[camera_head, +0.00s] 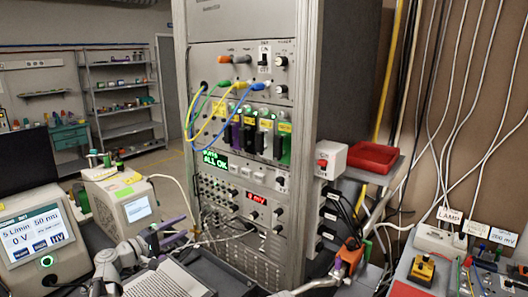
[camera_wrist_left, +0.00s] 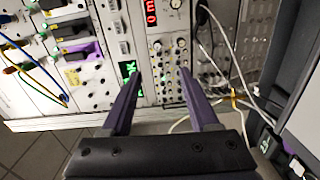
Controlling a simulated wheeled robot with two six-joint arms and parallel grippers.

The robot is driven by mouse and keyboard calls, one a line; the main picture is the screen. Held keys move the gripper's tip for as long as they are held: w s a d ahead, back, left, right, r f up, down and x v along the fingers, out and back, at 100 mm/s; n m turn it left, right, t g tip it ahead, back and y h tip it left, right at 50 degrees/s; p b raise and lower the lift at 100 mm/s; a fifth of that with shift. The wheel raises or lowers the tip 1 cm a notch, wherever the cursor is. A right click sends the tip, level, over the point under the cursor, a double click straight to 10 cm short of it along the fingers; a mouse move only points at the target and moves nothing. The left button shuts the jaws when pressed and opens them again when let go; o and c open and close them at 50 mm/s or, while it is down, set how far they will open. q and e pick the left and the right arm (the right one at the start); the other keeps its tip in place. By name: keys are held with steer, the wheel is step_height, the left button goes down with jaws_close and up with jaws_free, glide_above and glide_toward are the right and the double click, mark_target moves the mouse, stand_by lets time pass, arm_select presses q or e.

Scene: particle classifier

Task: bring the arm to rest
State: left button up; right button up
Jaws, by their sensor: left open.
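My left arm comes in from the lower left in the head view. My left gripper (camera_head: 180,231) has two purple fingers spread apart, with nothing between them. It is in front of the lower part of the instrument rack (camera_head: 242,180). In the left wrist view the open fingers (camera_wrist_left: 160,80) point towards the rack's panel of knobs and sockets (camera_wrist_left: 168,55). A grey arm link of mine with a small purple part shows at the bottom right of the head view; the state of its gripper is unclear.
A white-cased display unit (camera_head: 40,240) and a second box with a screen (camera_head: 122,203) stand at the left. Coloured cables (camera_head: 210,110) loop across the rack. A red tray (camera_head: 373,156) and a red-button box (camera_head: 330,160) are at the right.

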arm_select(q)
steer(key=s+d+f+m+g+y, duration=0.1)
steer(key=s+d+f+m+g, duration=0.1)
steer(key=d, duration=0.5)
steer(key=s+d+f+m+g, duration=0.3)
steer(key=s+d+f+g, duration=0.2)
steer(key=s+d+f, duration=0.1)
steer(key=s+d+f+m+g+y, duration=0.1)
steer(key=s+d+f+m+g, duration=0.2)
steer(key=s+d+f, duration=0.2)
steer(key=shift+d+f+g+y, duration=0.1)
steer(key=shift+d+f, duration=0.2)
steer(key=shift+d, duration=0.35)
steer(key=shift+d+f+g+y, duration=0.1)
steer(key=shift+d+f, duration=0.25)
steer(key=shift+d, duration=0.25)
steer(key=shift+d+f+g+y, duration=0.1)
steer(key=shift+d+f, duration=0.2)
steer(key=shift+d, duration=0.35)
steer(key=s+f+m+g+y, duration=0.1)
steer(key=s+f+m+y, duration=0.1)
steer(key=s+y, duration=0.3)
steer(key=s+f+m+g+y, duration=0.2)
steer(key=s+f+m+y, duration=0.1)
steer(key=s, duration=0.7)
steer(key=shift+s+a+f+m+g+y, duration=0.3)
steer(key=shift+f+y, duration=0.5)
steer(key=shift+y, duration=0.2)
steer(key=shift+d, duration=0.1)
